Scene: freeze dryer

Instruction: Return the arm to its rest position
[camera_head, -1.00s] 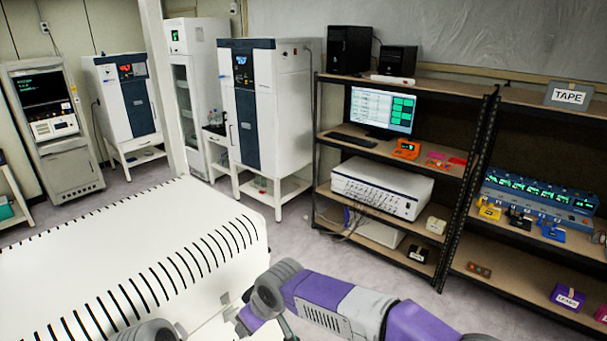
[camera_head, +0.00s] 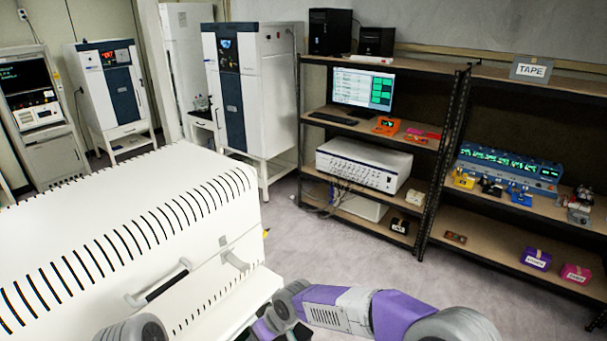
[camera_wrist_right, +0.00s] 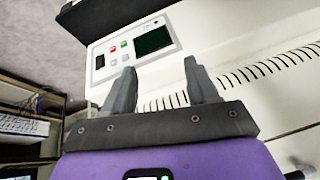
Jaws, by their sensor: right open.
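My right arm (camera_head: 340,308), purple and grey, reaches in from the lower right of the head view towards the front of a large white slotted machine (camera_head: 120,215). In the right wrist view my right gripper (camera_wrist_right: 160,78) is open, with nothing between its two grey fingers. Beyond the fingers is the white machine's body (camera_wrist_right: 225,40) with a control panel (camera_wrist_right: 135,47) that has a dark screen and small coloured buttons. In the head view the right fingers cannot be made out clearly. My left gripper is not in view.
The white machine fills the lower left, with a handle (camera_head: 158,285) on its front. Shelving (camera_head: 440,165) with a monitor (camera_head: 362,90) and instruments stands at the back right. Tall cabinets (camera_head: 250,90) line the back. Bare floor (camera_head: 330,250) lies between machine and shelves.

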